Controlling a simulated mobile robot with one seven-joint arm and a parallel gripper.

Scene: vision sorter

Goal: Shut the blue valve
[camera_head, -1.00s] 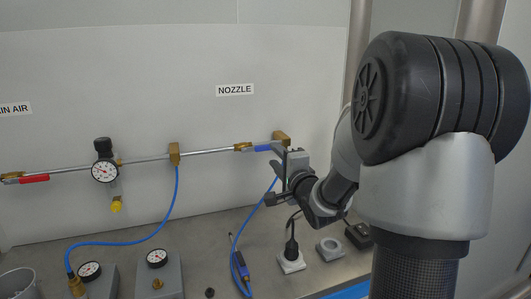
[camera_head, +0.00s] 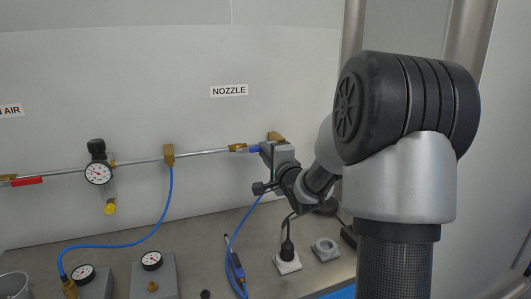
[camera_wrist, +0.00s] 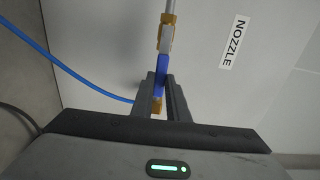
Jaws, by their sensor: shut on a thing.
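The blue valve handle (camera_head: 254,150) is on the thin metal pipe below the NOZZLE label, just right of a brass valve body (camera_head: 237,148). In the wrist view the blue handle (camera_wrist: 162,70) lies roughly in line with the pipe (camera_wrist: 170,8). My gripper (camera_head: 264,170) is at the handle's right part and hides some of it in the head view. In the wrist view the two dark fingers of my gripper (camera_wrist: 161,85) are on either side of the handle, shut on it. A brass block (camera_wrist: 157,106) shows between the fingers.
A red-handled valve (camera_head: 27,181) and a pressure gauge (camera_head: 98,173) are on the pipe to the left. A blue hose (camera_head: 243,222) hangs below my gripper.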

